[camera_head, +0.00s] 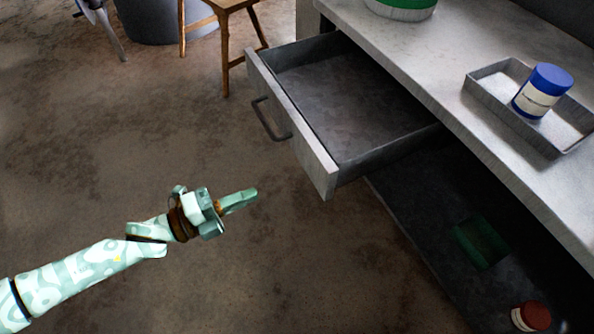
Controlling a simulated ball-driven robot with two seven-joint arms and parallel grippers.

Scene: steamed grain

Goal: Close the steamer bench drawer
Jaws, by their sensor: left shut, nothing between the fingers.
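The steamer bench drawer (322,169) stands pulled out from under the pale grey bench top (420,60). It is empty inside as far as I see, and its dark bar handle (268,124) is on the front panel. My left gripper (254,193) comes in from the left, over the floor. It is shut and empty, pointing right, and appears apart from the drawer, to the lower left of its front panel. My right gripper is not in view.
On the bench top are a grey tray (474,90) holding a blue-lidded jar (541,92), and a green container (400,10). A lower shelf holds a dark green item (481,243) and a red-lidded jar (531,316). A wooden stool (223,40) stands behind.

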